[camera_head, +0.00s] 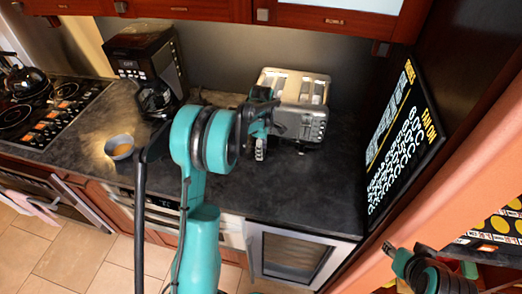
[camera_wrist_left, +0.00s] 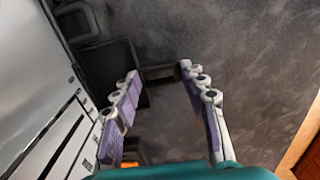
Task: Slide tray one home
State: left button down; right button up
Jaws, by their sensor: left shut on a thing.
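The silver toaster (camera_head: 298,100) stands on the dark counter, its knobs facing the front right. My left gripper (camera_head: 261,145) is at its left front side. In the left wrist view, the toaster's metal side (camera_wrist_left: 40,75) fills the left. The two fingers stand apart there, with a small dark part (camera_wrist_left: 160,73) between their tips. My left gripper is shut on this dark part. I cannot make out whether it is the tray, and no tray is clearly visible. My right gripper (camera_head: 425,270) is partly seen at the lower right, its jaws unclear.
A stove (camera_head: 45,110) is at the far left. A black lettered board (camera_head: 403,140) stands right of the toaster. The counter in front of the toaster (camera_head: 295,185) is clear.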

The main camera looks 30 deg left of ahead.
dwell(0.3)
pick_arm(q)
jog(key=shift+w+a, duration=0.1)
jog(key=shift+w, duration=0.25)
jog(key=c, duration=0.8)
grip_release()
jog(key=shift+o, duration=0.2)
jog(key=shift+s+r, duration=0.1)
jog(key=shift+s, duration=0.1)
jog(key=shift+s+a+r, duration=0.1)
jog(key=shift+s+r, duration=0.05)
jog(key=shift+s, duration=0.3)
jog(key=shift+s+a+r, duration=0.1)
jog(key=shift+s, duration=0.35)
jog(key=shift+s+d+r+p, duration=0.15)
jog(key=shift+s+d+r, duration=0.2)
jog(key=shift+s, duration=0.8)
jog(key=shift+s+d+r+p, duration=0.2)
jog(key=shift+s+d+r, duration=0.1)
jog(key=shift+s, duration=0.8)
jog(key=shift+s+d+r+p, duration=0.15)
jog(key=shift+s+d+r, duration=0.15)
jog(key=shift+s, duration=0.85)
